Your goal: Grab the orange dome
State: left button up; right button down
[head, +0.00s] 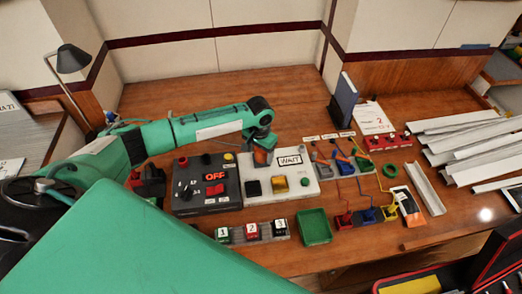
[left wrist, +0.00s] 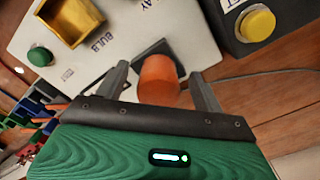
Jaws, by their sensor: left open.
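The orange dome (head: 260,157) sits at the back left of the white panel (head: 311,184), partly hidden by my left gripper (head: 263,143) above it in the head view. In the left wrist view the dome (left wrist: 158,78) is between the two grey fingers of my open left gripper (left wrist: 162,78). A gap shows between the dome and the right finger; the left finger is close to it, and I cannot tell whether they touch. My right gripper is not in view.
The white panel also has a gold box (head: 280,184), a black square (head: 254,188) and a green button (head: 305,181). A dark switch panel (head: 190,205) stands left. A green tray (head: 315,227) is in front; metal channels (head: 465,140) lie right.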

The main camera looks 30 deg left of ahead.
pick_arm(q)
jog(key=shift+f, duration=0.35)
jog(key=c, duration=1.1)
jog(key=shift+o, duration=0.2)
jog(key=shift+r, duration=0.1)
